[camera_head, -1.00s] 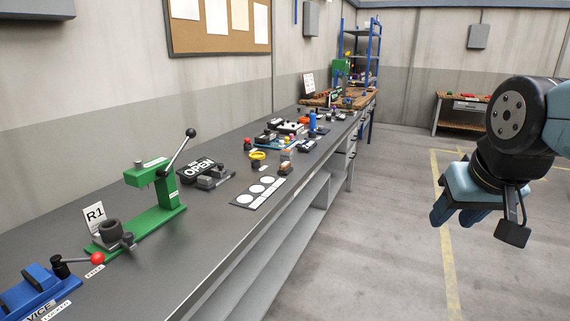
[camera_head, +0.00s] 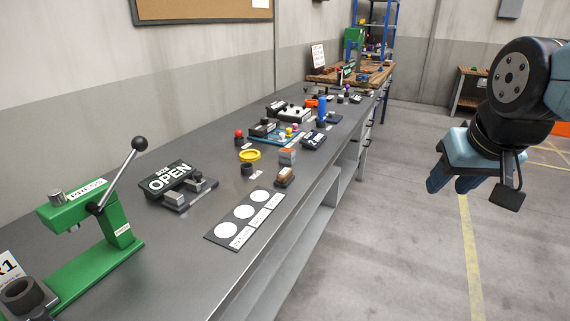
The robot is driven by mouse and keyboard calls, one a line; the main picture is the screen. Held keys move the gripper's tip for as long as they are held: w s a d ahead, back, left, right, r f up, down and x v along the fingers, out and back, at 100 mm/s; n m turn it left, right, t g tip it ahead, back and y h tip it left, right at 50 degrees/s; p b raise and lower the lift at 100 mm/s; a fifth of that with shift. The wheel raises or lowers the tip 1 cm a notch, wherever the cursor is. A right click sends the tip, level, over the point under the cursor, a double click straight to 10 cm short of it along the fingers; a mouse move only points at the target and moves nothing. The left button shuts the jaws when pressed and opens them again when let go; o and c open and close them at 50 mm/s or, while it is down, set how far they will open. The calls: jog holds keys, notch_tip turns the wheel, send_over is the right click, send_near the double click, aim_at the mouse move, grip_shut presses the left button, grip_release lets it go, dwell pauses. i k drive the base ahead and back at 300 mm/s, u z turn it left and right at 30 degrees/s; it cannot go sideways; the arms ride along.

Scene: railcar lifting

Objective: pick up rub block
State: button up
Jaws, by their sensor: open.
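A small brown-topped block (camera_head: 285,176) lies on the grey bench near its right edge, by the far end of a dark card with white circles. Either could be the rub block; I cannot tell which. My gripper (camera_head: 455,185) hangs over the floor at the right, fingers pointing down, open and empty. It is well apart from the bench and both blocks.
The grey bench (camera_head: 180,228) holds a green press (camera_head: 105,235), an OPEN sign (camera_head: 168,178), the circle card (camera_head: 245,218) and a yellow ring (camera_head: 249,156). Several small parts stand farther back. A wooden-topped table (camera_head: 352,75) is beyond. The floor right of the bench is clear.

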aim_at(285, 177)
jog(key=i, duration=1.05)
